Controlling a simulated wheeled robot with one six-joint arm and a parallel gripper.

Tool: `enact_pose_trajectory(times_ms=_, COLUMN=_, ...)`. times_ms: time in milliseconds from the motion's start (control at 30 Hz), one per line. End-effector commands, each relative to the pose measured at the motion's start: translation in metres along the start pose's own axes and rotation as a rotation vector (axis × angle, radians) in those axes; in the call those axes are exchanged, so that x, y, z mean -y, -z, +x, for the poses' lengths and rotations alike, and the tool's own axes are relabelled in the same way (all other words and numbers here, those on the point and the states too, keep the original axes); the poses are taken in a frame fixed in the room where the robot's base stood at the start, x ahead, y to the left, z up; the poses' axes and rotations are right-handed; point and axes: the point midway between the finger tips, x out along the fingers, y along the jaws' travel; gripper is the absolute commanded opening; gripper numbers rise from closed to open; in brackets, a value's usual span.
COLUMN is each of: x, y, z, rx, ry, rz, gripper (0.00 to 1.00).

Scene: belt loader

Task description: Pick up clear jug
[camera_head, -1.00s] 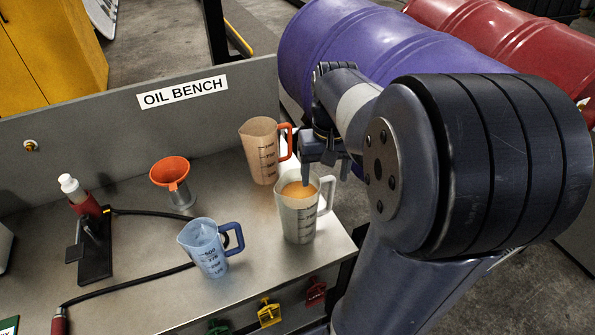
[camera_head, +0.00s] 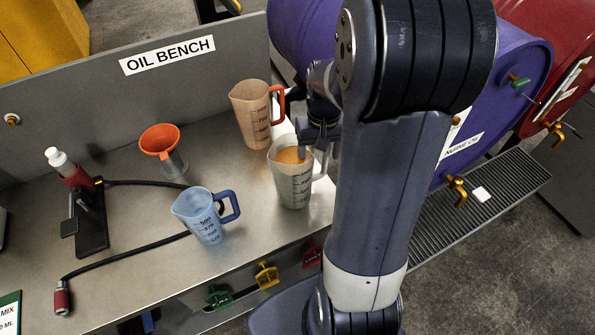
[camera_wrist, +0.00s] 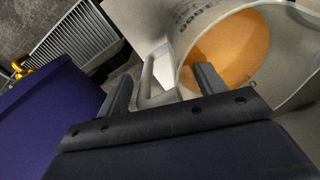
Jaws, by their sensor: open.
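The clear jug (camera_head: 293,184) is a greyish see-through measuring jug with dark markings. It stands upright near the bench's right end with orange-brown liquid in it. Its handle is on its right side, partly behind my arm. In the wrist view the clear jug (camera_wrist: 299,88) fills the upper right, and its pale handle (camera_wrist: 150,83) shows between the two fingers. My gripper (camera_wrist: 160,90) is open, with one finger left of the handle and the other over the jug's opening. In the head view my gripper (camera_head: 318,150) is at the jug's right rim, partly hidden.
An orange-handled jug (camera_head: 254,115) stands close behind, and a blue jug (camera_head: 204,217) stands front left. An orange funnel (camera_head: 160,141) and a red bottle (camera_head: 68,168) are farther left, with a black hose (camera_head: 130,258) across the bench. Purple drums (camera_head: 520,65) stand to the right.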

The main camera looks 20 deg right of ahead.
Motion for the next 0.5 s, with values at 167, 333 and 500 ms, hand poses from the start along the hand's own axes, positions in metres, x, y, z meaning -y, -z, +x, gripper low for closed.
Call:
enact_pose_trajectory(times_ms=167, x=0.0002, y=0.0001, z=0.0098, rx=-0.001, ry=0.000, rz=-0.001, gripper=0.65)
enact_pose_trajectory(times_ms=333, x=0.0002, y=0.0002, z=0.0096, rx=-0.002, ry=0.000, rz=-0.001, gripper=0.65)
enact_pose_trajectory(times_ms=500, x=0.0002, y=0.0002, z=0.0095, rx=-0.002, ry=0.000, rz=0.000, gripper=0.52)
